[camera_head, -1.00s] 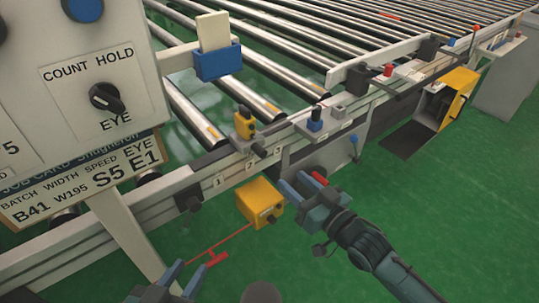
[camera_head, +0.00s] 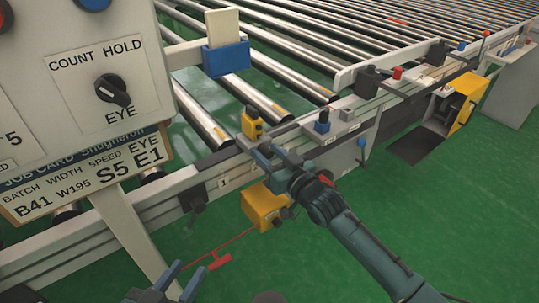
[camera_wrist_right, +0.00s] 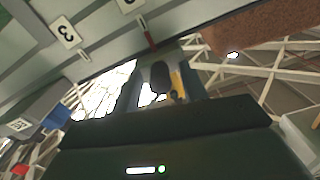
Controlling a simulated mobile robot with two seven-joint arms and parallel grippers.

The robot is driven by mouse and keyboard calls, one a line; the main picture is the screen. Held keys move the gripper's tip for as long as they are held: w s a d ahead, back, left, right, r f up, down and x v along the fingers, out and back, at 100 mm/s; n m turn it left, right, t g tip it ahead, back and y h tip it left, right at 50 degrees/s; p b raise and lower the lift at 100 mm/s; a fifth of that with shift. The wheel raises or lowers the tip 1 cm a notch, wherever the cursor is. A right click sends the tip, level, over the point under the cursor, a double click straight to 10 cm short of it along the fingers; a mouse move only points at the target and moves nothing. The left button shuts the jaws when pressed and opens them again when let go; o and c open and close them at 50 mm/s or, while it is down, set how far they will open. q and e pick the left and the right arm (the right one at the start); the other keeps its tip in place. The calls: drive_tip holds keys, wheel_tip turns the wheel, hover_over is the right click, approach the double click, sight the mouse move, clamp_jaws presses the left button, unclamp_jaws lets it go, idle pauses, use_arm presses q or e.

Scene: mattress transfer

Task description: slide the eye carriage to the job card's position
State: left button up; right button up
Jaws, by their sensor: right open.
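The eye carriage (camera_head: 251,127) is a small yellow block with a dark knob, sitting on the conveyor's side rail. The job card (camera_head: 88,182) at left reads EYE E1. A number 1 plate (camera_head: 224,183) is on the rail, left of the carriage; my right gripper hides the other number plates in the head view. My right gripper (camera_head: 266,153) is open just in front of and below the carriage. In the right wrist view a dark knob (camera_wrist_right: 160,76) shows between its fingers, with yellow behind. My left gripper (camera_head: 180,279) is at the bottom edge, apparently open and empty.
A yellow box (camera_head: 262,206) hangs below the rail near my right gripper. A blue-topped button (camera_head: 322,122) stands right of the carriage. A number 3 plate (camera_wrist_right: 64,32) shows in the wrist view.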

drive_tip(key=c, duration=0.9)
use_arm(q)
drive_tip(key=shift+f, duration=0.1)
use_arm(e)
clamp_jaws()
drive_tip(key=shift+a, duration=0.1)
